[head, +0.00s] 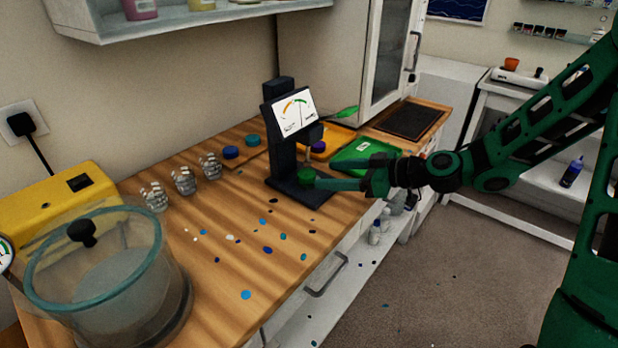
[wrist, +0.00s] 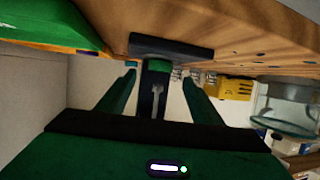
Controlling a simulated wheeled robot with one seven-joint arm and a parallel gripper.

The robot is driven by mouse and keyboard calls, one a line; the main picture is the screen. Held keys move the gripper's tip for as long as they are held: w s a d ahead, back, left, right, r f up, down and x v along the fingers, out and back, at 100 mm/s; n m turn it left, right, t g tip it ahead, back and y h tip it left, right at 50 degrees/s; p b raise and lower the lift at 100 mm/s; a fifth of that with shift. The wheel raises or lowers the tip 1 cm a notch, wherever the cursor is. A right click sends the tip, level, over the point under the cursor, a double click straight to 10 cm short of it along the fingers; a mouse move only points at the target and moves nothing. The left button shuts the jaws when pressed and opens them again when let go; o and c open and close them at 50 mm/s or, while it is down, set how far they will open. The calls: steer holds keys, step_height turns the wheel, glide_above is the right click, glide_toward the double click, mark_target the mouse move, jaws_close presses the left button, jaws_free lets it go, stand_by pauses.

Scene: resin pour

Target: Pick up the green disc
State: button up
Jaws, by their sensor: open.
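The green disc (head: 306,175) lies on the dark base of a gauge stand (head: 283,135) on the wooden bench. In the wrist view the green disc (wrist: 158,66) shows between my fingers, in front of the dark stand. My gripper (head: 326,174) is open and reaches in from the right, low over the bench. Its fingertips are close to the disc; I cannot tell whether they touch it. In the wrist view my gripper (wrist: 158,79) has its two fingers spread apart with nothing clamped.
A green tray (head: 365,150) and an orange tray (head: 340,136) sit behind my gripper. Blue (head: 231,153) and teal (head: 252,140) discs lie on a board left of the stand. Several cups, a clear lidded pot (head: 105,270) and a yellow box (head: 70,215) stand at left.

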mark_target(310, 174)
steer(key=shift+x, duration=3.2)
steer(key=shift+a+r, duration=0.1)
steer(key=shift+c, duration=0.7)
steer(key=shift+s, duration=0.1)
steer(key=c, duration=1.1)
steer(key=shift+r, duration=0.1)
